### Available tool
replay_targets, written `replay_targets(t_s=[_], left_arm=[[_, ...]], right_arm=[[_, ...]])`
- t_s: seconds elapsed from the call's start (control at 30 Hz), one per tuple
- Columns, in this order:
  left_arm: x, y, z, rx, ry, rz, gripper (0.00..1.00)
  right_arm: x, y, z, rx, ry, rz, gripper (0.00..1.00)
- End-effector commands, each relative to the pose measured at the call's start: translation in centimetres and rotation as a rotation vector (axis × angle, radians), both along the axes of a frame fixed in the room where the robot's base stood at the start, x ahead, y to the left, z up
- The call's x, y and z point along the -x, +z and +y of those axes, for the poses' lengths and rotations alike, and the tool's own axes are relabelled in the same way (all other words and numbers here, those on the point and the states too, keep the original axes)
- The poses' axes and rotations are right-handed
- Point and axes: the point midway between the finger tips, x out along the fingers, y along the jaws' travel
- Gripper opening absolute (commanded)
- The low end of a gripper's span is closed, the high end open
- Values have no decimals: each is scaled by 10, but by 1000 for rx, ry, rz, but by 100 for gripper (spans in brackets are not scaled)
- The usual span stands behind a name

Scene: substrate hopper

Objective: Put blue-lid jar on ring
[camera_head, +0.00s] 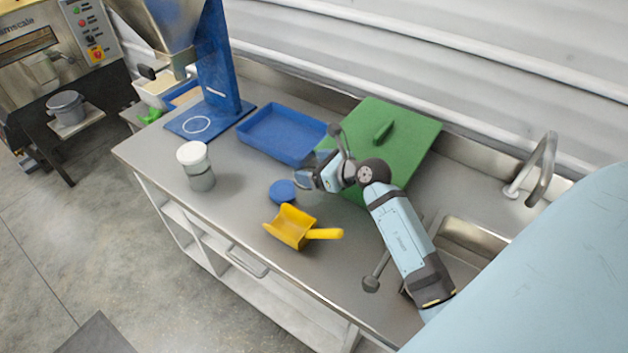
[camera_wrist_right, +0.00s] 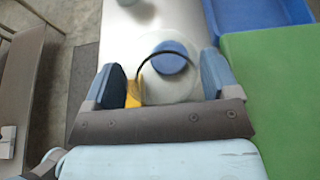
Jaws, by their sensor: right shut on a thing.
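The blue lid (camera_head: 282,191) of the jar shows in the head view just left of my right gripper (camera_head: 305,180). The jar's body cannot be made out there. In the right wrist view, the blue lid (camera_wrist_right: 170,57) lies within a pale round shape between the two fingers of my right gripper (camera_wrist_right: 163,83). The gripper is shut on the jar. The white ring (camera_head: 197,124) is marked on the blue base plate (camera_head: 240,112) under the hopper, at the far left of the counter. My left gripper is not in view.
A white-lidded jar (camera_head: 198,165) stands on the counter (camera_head: 228,208) left of the gripper. A blue tray (camera_head: 270,137) and a green board (camera_head: 412,132) lie behind. A yellow scoop (camera_head: 290,228) lies in front. A sink (camera_head: 470,236) and tap (camera_head: 541,165) are at the right.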

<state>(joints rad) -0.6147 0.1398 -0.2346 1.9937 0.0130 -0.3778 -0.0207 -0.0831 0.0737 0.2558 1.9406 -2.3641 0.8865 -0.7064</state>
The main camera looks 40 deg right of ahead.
Motion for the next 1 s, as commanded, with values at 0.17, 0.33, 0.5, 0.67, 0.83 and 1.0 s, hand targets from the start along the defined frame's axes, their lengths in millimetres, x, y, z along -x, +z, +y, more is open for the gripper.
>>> replay_targets(t_s=[0.17,0.33,0.5,0.67,0.83,1.0], left_arm=[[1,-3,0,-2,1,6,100],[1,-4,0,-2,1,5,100],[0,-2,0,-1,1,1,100],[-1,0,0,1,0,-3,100],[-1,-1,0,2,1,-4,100],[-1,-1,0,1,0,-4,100]], right_arm=[[0,-15,0,-1,0,0,36],[0,-41,0,-3,0,1,36],[0,-51,0,0,-1,-2,36],[0,-51,0,1,-1,-2,36],[0,-55,0,1,0,-1,36],[0,-54,0,0,0,-1,100]])
